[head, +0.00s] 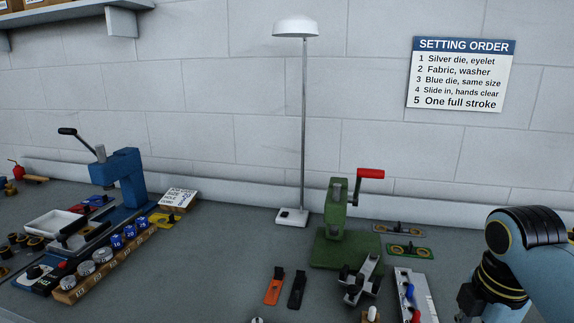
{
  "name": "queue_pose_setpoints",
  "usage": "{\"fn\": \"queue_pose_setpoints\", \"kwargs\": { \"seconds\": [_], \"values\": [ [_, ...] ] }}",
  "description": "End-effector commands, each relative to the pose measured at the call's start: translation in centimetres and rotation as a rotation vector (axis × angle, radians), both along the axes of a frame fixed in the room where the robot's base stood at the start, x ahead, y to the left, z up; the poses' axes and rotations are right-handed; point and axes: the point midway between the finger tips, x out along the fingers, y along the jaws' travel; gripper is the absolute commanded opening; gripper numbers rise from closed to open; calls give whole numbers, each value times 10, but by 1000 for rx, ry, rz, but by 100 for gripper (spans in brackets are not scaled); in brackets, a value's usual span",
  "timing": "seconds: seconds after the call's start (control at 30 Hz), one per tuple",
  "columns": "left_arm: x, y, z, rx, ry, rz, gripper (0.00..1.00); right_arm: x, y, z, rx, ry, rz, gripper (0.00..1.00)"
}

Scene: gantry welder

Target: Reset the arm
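My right arm comes in at the right edge, bent downward, in pale blue and black. Part of my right gripper (467,303) shows as a dark shape at the bottom right, beside the grey-white tray. Its fingertips are not clear, so I cannot tell whether it is open or shut. No object is visible in it. My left arm and gripper are out of view.
A green press (336,215) with a red handle (370,174) stands mid-bench. A blue press (120,178) with a black-knobbed lever (77,137) stands at left, near a wooden die rack (105,266). A lamp (304,120) stands behind. The bench centre-left is clear.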

Motion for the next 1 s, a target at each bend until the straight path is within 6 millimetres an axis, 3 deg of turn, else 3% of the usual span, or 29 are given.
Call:
{"fn": "queue_pose_setpoints", "kwargs": {
  "seconds": [0.2,0.3,0.5,0.9,1.0],
  "values": [
    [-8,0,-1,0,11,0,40,-64,8,-7,33,-86,-431,41],
    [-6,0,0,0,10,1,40,-96,12,-2,69,-138,-671,41],
    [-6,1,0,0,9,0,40,-140,18,13,142,-207,-1015,41],
    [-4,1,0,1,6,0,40,-197,25,50,282,-279,-1485,41],
    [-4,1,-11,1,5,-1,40,-189,23,14,272,-270,-1488,41]
  ]
}}
